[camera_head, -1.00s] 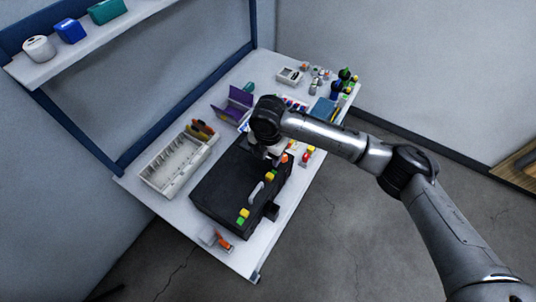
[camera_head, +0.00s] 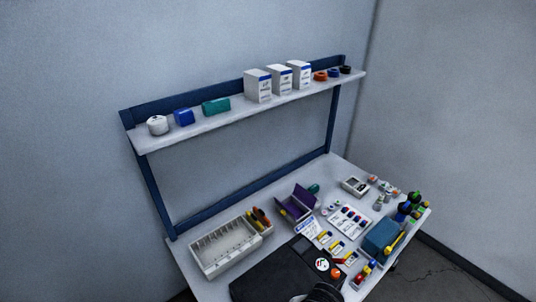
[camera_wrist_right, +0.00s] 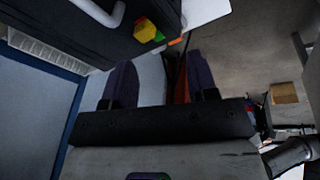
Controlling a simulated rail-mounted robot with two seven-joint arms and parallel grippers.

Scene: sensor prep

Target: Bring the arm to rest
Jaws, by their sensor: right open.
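My right gripper (camera_wrist_right: 161,78) shows in the right wrist view with its two dark fingers apart and nothing clearly held between them. A dark case with a pale handle (camera_wrist_right: 98,12) and a yellow and a green piece (camera_wrist_right: 147,30) is beyond the fingers, at the top of that view. In the head view a dark part of my right arm (camera_head: 324,292) shows only at the bottom edge, over the black case (camera_head: 268,278); the gripper itself is not visible there. My left gripper is in neither view.
The white table (camera_head: 185,262) holds a pale divided tray (camera_head: 222,262), a purple folder-like stand (camera_head: 298,212), a blue box (camera_head: 381,237) and several small bottles. A shelf (camera_head: 240,117) with white boxes (camera_head: 258,86) stands above the back edge.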

